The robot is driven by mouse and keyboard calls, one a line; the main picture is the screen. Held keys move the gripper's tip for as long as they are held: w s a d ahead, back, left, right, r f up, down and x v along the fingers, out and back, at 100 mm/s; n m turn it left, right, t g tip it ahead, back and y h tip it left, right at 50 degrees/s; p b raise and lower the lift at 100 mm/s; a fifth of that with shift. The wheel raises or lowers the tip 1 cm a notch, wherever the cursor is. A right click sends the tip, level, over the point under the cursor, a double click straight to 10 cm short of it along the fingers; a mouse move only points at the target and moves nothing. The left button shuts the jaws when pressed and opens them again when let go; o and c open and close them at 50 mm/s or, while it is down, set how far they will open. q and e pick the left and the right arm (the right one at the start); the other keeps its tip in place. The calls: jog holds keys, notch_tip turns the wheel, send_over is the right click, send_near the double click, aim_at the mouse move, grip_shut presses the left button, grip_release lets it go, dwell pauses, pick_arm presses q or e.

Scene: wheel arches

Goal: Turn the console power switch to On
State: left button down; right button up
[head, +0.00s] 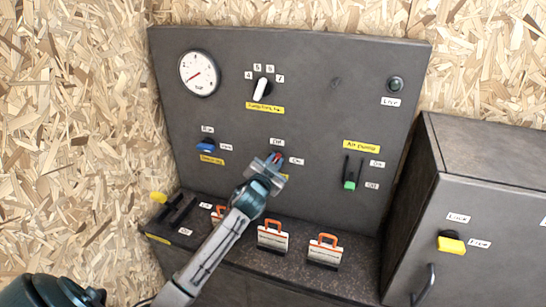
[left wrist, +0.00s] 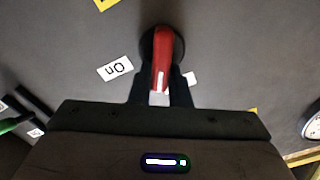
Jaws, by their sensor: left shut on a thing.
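The power switch is a red handle (left wrist: 163,52) on a round dark base, seen in the left wrist view. A little of its red (head: 277,156) shows beside my gripper in the head view. My left gripper (head: 273,164) is at the panel, its fingers (left wrist: 162,92) shut on the handle from both sides. The handle's white line points down in the left wrist view, not at the On label (left wrist: 115,68) to its left. In the head view the On label (head: 297,161) is right of the switch and another label (head: 277,142) is above it. My right gripper is out of view.
The grey panel (head: 320,120) also carries a gauge (head: 199,73), a white-pointer selector (head: 261,90), a blue switch (head: 206,146), a green-tipped slider (head: 350,180) and a round lamp (head: 396,84). Orange-handled switches (head: 325,250) stand below on the ledge. A cabinet (head: 485,180) stands at right.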

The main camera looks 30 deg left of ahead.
pick_arm(q)
jog(key=shift+w+d+f+m+p, duration=0.2)
jog(key=shift+m+p, duration=0.9)
jog(key=shift+m, duration=0.85)
jog(key=shift+s+d+f+m+p, duration=0.15)
jog(key=shift+f+m+p, duration=0.15)
jog(key=shift+m+p, duration=1.25)
jog(key=shift+w+d+f+m+p, duration=0.2)
jog(key=shift+m+p, duration=0.45)
jog(key=shift+m, duration=1.75)
jog(key=shift+s+a+f, duration=0.1)
jog(key=shift+s, duration=0.05)
jog(key=c, duration=1.4)
grip_release()
jog(key=shift+o, duration=0.2)
jog(key=shift+s, duration=0.1)
jog(key=b+v, duration=0.3)
jog(key=v, duration=0.7)
jog(key=shift+s, duration=0.25)
